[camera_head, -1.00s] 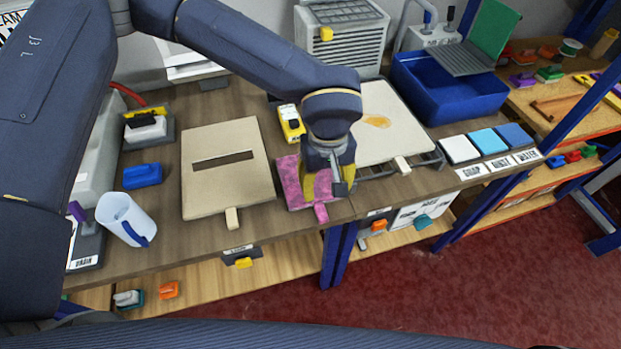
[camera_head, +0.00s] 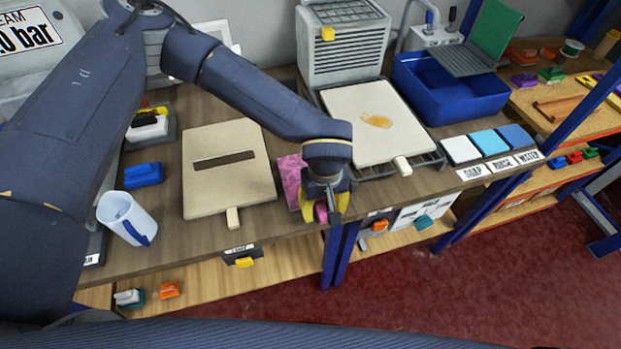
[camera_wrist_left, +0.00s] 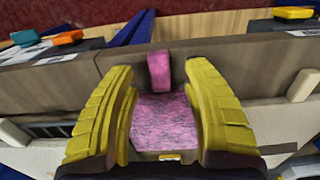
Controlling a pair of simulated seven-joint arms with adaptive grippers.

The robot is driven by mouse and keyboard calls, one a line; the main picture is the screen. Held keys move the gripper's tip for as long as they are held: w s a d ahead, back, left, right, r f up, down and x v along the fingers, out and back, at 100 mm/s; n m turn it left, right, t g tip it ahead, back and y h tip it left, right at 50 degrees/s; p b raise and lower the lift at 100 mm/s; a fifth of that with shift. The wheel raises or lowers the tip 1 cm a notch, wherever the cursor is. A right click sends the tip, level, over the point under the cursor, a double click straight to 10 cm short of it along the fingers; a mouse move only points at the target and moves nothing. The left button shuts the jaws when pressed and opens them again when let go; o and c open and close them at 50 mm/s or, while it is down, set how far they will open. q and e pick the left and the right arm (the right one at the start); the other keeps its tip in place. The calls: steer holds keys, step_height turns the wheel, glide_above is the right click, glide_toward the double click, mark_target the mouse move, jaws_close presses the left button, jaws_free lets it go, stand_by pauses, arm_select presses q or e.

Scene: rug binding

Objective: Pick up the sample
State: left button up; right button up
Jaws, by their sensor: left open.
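The sample looks to be the pink mottled flat piece (camera_head: 291,178) with a pink tab, lying on the bench near its front edge. My left gripper (camera_head: 323,208) is over the tab end of it in the head view and hides part of it. In the left wrist view the pink piece (camera_wrist_left: 164,125) lies between the two yellow fingers of the open left gripper (camera_wrist_left: 164,95), its tab (camera_wrist_left: 159,70) pointing to the bench edge. I cannot tell whether the fingers touch it. My right gripper is not in view.
A beige slotted board (camera_head: 228,190) lies to the left, and a stained beige board (camera_head: 350,128) on a rack to the right. A white jug (camera_head: 122,216), blue brush (camera_head: 143,175) and blue tub (camera_head: 450,98) stand further out. The bench front edge is close to the gripper.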

arm_select(q)
steer(key=shift+f, duration=0.95)
jaws_close()
